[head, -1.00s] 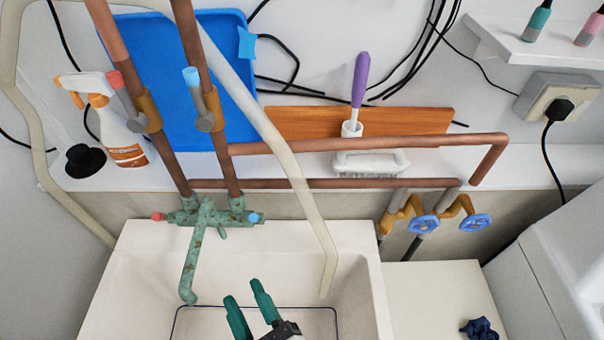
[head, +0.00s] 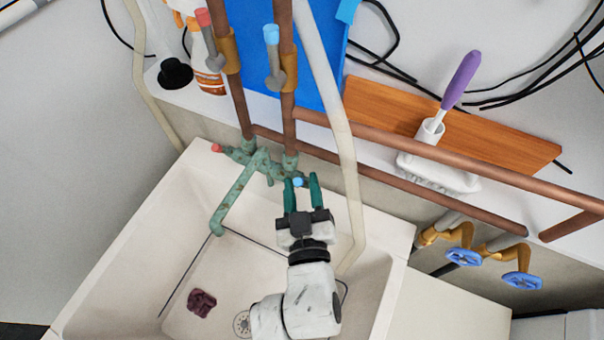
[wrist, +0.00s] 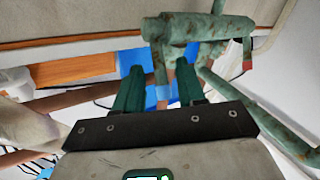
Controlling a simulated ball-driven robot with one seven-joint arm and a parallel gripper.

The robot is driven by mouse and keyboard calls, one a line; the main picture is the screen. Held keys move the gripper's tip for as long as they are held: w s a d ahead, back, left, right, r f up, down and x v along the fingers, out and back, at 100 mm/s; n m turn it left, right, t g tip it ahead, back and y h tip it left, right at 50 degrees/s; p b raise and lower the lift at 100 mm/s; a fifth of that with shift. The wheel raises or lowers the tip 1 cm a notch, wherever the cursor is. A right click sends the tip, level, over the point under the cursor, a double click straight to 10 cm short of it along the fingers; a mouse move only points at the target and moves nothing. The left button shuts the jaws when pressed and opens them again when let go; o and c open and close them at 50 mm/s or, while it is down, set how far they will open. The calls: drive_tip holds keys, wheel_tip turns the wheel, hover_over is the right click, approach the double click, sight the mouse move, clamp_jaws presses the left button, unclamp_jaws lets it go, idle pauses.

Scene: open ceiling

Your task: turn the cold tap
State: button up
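The green, worn mixer tap (head: 237,190) is at the back of the white sink, its spout pointing down-left. Its blue-tipped cold tap handle (head: 298,182) is at its right end, and the red-tipped hot handle (head: 216,148) at its left. My gripper (head: 302,178) is open, one green finger on each side of the blue tip. The wrist view also shows the blue tip (wrist: 163,93) between the open fingers, with the tap body (wrist: 195,28) just beyond. Whether a finger touches the handle cannot be told.
Copper pipes with a red lever (head: 205,22) and a blue lever (head: 272,40) rise behind the tap. A pale hose (head: 345,150) hangs right of my gripper. Two blue wheel valves (head: 463,257) are at the right. A dark red cloth (head: 202,303) lies in the sink.

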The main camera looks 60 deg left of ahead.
drive_tip(key=shift+x, duration=0.85)
clamp_jaws()
drive_tip(key=shift+s, duration=0.1)
